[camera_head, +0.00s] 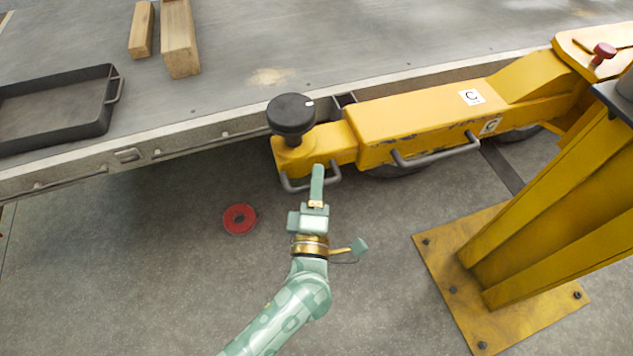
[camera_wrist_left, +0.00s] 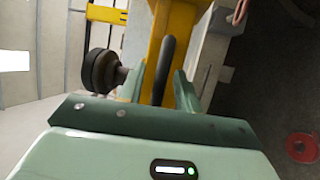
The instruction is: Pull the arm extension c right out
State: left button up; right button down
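The yellow arm extension c right (camera_head: 332,143) shows as a short end piece at the left of the thicker yellow arm (camera_head: 415,118), which bears a C label. A black round knob (camera_head: 291,114) stands on its end. A dark bar handle (camera_head: 291,186) is on its near end; it also shows in the left wrist view (camera_wrist_left: 166,67). My left gripper (camera_head: 317,178) is at this handle. In the left wrist view its two fingers (camera_wrist_left: 161,90) stand apart on either side of the bar, with gaps visible. My right gripper is not in view.
A second grey handle (camera_head: 437,156) is on the thicker arm's side. The trailer deck edge (camera_head: 200,137) runs behind. A yellow post (camera_head: 560,215) on a bolted plate stands at right. A red ring (camera_head: 240,219) lies on the floor. A black tray (camera_head: 55,110) and wooden blocks (camera_head: 179,40) are on the deck.

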pick_arm(q)
grip_shut()
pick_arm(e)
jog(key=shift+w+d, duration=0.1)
